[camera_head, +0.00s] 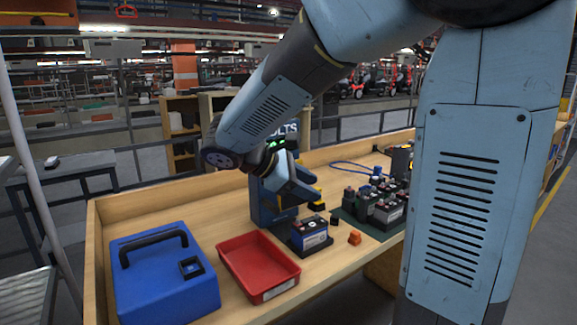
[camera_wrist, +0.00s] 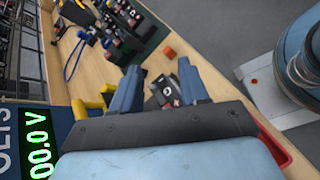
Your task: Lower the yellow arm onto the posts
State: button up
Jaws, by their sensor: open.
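The yellow arm (camera_head: 317,206) shows in the head view as short yellow and dark pieces beside my gripper (camera_head: 300,186), on the blue tester (camera_head: 266,207). In the wrist view, yellow pieces (camera_wrist: 82,108) lie just left of my left finger. My gripper (camera_wrist: 159,68) is open, its two fingers apart. Contact with the yellow arm cannot be told. A blue and white battery (camera_head: 312,235) sits on a dark base below and in front of the gripper. In the wrist view the battery (camera_wrist: 164,92) shows between the fingers, partly hidden; its posts are too small to make out clearly.
A red tray (camera_head: 226,254) and a blue case (camera_head: 130,290) stand left on the bench. Several dark batteries (camera_head: 387,211) stand on a green mat at right. A small orange block (camera_head: 355,238) lies near the front edge. The tester's display (camera_wrist: 38,135) reads 00.0 V.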

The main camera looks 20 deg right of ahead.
jog(key=w+a+n+t+h, duration=0.5)
jog(key=w+a+n+h, duration=0.15)
jog(key=w+a, duration=0.45)
jog(key=shift+n+y, duration=0.25)
jog(key=x, duration=0.8)
jog(key=s+x, duration=0.1)
jog(key=x, duration=0.3)
jog(key=shift+d+f, duration=0.1)
jog(key=shift+d, duration=0.1)
grip_shut()
